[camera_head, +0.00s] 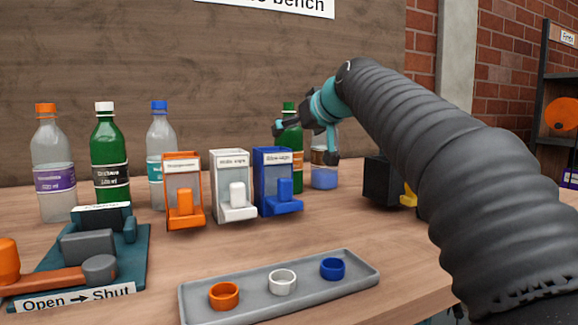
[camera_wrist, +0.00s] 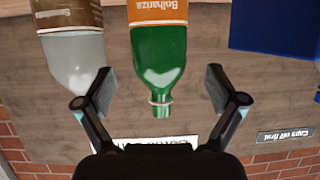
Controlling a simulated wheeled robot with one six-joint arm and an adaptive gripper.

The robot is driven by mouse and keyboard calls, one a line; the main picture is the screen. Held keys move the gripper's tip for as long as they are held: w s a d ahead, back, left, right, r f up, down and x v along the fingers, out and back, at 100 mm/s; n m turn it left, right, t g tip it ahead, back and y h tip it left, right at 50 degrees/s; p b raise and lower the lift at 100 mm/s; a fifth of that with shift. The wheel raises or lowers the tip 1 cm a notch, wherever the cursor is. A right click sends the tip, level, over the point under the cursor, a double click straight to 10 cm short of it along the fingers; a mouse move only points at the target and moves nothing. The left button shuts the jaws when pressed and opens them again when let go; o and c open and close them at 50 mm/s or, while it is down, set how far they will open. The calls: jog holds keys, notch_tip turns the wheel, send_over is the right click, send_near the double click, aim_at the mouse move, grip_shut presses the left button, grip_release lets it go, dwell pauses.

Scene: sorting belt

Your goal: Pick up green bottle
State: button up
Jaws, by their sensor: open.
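One green bottle (camera_head: 292,141) with a green top and an orange label stands at the back, partly hidden by my gripper (camera_head: 306,142). In the wrist view this green bottle (camera_wrist: 158,55) appears upside down, its neck between the two spread fingers of my gripper (camera_wrist: 160,92). A gap shows on both sides of the neck, so the fingers do not touch it there. My gripper is open and empty. A second green bottle (camera_head: 110,158) with a white cap and dark label stands at the back left.
A grey tray (camera_head: 250,294) with three rings lies in front. A dark block (camera_head: 380,182) stands right.

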jog(key=x, duration=0.5)
jog(key=shift+f, duration=0.25)
jog(key=c, duration=1.7)
jog(key=shift+o, duration=0.2)
jog(key=shift+r, duration=0.1)
